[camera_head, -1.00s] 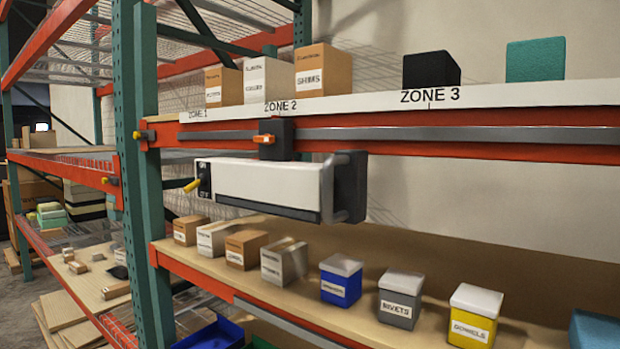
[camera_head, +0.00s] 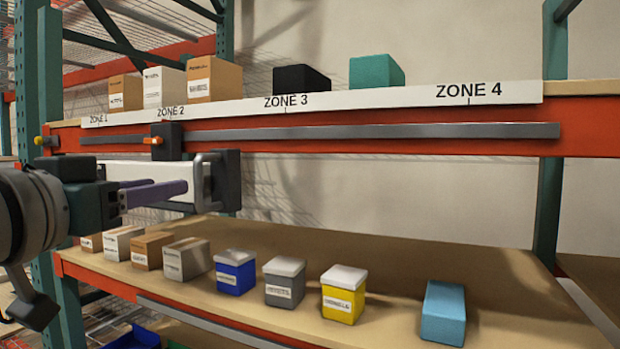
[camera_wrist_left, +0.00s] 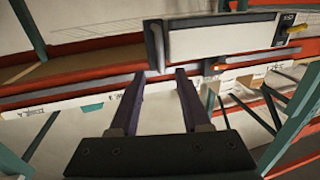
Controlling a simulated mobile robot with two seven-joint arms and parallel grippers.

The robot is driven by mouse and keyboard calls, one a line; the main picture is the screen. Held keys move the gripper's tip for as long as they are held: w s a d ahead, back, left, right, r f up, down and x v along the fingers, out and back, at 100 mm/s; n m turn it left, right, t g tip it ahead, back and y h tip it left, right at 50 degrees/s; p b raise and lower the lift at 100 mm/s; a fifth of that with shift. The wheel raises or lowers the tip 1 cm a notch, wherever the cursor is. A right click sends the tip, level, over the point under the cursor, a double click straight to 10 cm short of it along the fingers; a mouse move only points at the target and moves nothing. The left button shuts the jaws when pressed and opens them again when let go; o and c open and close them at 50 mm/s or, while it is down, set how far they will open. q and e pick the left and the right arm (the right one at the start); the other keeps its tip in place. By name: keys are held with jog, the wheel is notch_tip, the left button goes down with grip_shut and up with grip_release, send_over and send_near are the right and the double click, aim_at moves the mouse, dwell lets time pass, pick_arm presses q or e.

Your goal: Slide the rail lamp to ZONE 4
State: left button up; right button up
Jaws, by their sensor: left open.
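The rail lamp hangs from the grey rail (camera_head: 360,132) by a dark carriage with an orange latch, just below the ZONE 2 label (camera_head: 170,113). Its white body (camera_head: 135,167) is partly hidden by my left gripper (camera_head: 170,185). A grey handle and dark end cap (camera_head: 230,180) are at its right end. My left gripper is open, its purple fingers pointing right in front of the lamp towards the handle. In the left wrist view the lamp (camera_wrist_left: 225,43) and handle lie beyond the spread fingertips (camera_wrist_left: 160,74), with nothing between them. The ZONE 4 label (camera_head: 468,92) is far right.
Cartons and dark and teal boxes (camera_head: 376,71) stand on the upper shelf. Several bins and a light blue box (camera_head: 443,312) stand on the lower shelf (camera_head: 400,245). The rail right of the lamp is clear up to the green post (camera_head: 549,190).

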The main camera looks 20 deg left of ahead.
aim_at(196, 181)
pick_arm(q)
jog(key=w+p, duration=0.1)
jog(key=w, duration=0.1)
jog(key=w+p, duration=0.1)
jog(key=w, duration=0.1)
jog(key=w+a+p, duration=0.1)
jog(key=w, duration=0.1)
jog(key=shift+w+r, duration=0.1)
jog(key=shift+w, duration=0.9)
grip_shut()
dwell(0.6)
